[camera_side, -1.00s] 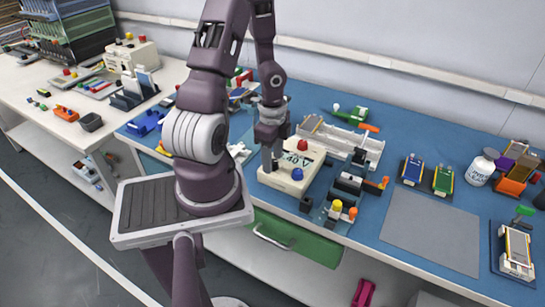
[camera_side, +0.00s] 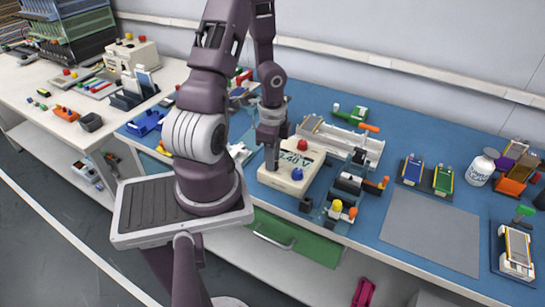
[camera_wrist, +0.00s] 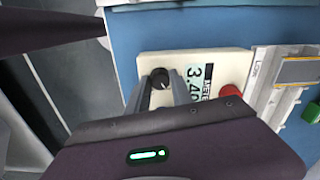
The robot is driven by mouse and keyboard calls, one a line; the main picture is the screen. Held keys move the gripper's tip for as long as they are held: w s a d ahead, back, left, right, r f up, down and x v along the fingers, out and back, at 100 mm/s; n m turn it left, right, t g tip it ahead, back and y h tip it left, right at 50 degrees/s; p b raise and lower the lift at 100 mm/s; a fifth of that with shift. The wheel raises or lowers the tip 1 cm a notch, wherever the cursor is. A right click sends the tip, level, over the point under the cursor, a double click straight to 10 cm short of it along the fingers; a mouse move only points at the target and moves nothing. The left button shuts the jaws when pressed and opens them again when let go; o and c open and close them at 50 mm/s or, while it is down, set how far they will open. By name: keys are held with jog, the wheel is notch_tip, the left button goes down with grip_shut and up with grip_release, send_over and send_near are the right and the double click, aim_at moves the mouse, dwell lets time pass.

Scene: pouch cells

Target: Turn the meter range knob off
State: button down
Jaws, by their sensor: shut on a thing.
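The meter (camera_side: 312,158) is a cream box on the blue bench mat, with a display reading 3.40 V, a red terminal (camera_side: 302,145) and a blue terminal (camera_side: 297,174) on top. In the wrist view the meter (camera_wrist: 228,62) shows its display (camera_wrist: 191,82) and a round black range knob (camera_wrist: 160,73) with a white pointer mark. My gripper (camera_wrist: 164,86) is shut on the knob, one finger on each side. In the side view my gripper (camera_side: 271,164) reaches down onto the meter's left part and the knob is hidden behind the fingers. The blue terminal is hidden in the wrist view.
A grey-white tray fixture (camera_side: 345,143) stands right behind the meter. A small clamp device with orange and yellow knobs (camera_side: 337,206) is close on its right. A grey mat (camera_side: 430,228) lies clear farther right, near a white bottle (camera_side: 481,168).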

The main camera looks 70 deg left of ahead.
jog(key=n, duration=1)
jog(key=shift+n, duration=0.5)
dwell(0.3)
jog(key=c, duration=1.1)
grip_release()
jog(key=shift+d, duration=0.1)
notch_tip(320, 180, up, 7)
jog(key=shift+r, duration=0.1)
